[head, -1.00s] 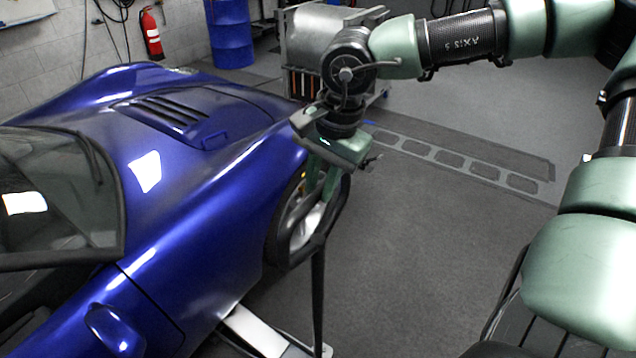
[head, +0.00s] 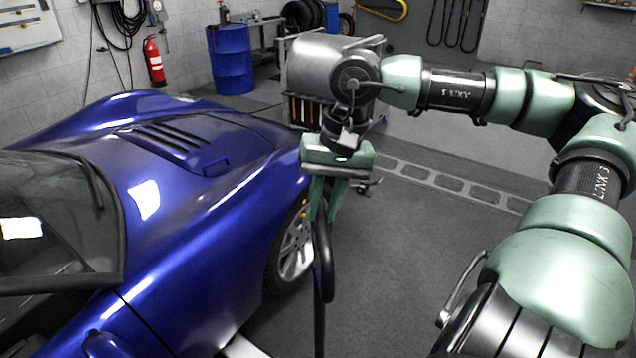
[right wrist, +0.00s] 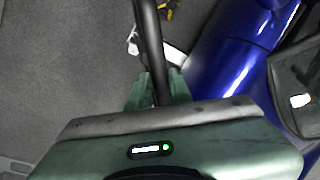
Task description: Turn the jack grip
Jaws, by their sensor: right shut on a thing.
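The jack grip (head: 326,268) is a black loop at the top of an upright dark bar, beside the car's front wheel (head: 296,252). It looks narrow, nearly edge-on, in the head view. My right gripper (head: 324,214) points down and is shut on the upper part of the grip. In the right wrist view the green fingers (right wrist: 156,90) close around the black grip (right wrist: 149,42). A pale part of the jack (head: 242,347) shows low by the car; the rest is hidden or out of frame. My left gripper is not in view.
The blue car (head: 200,215) stands close on the left of the grip. A metal cart (head: 305,75) stands behind my right wrist. A blue drum (head: 231,60) and a red extinguisher (head: 154,60) are at the back wall. Grey floor (head: 420,235) is clear to the right.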

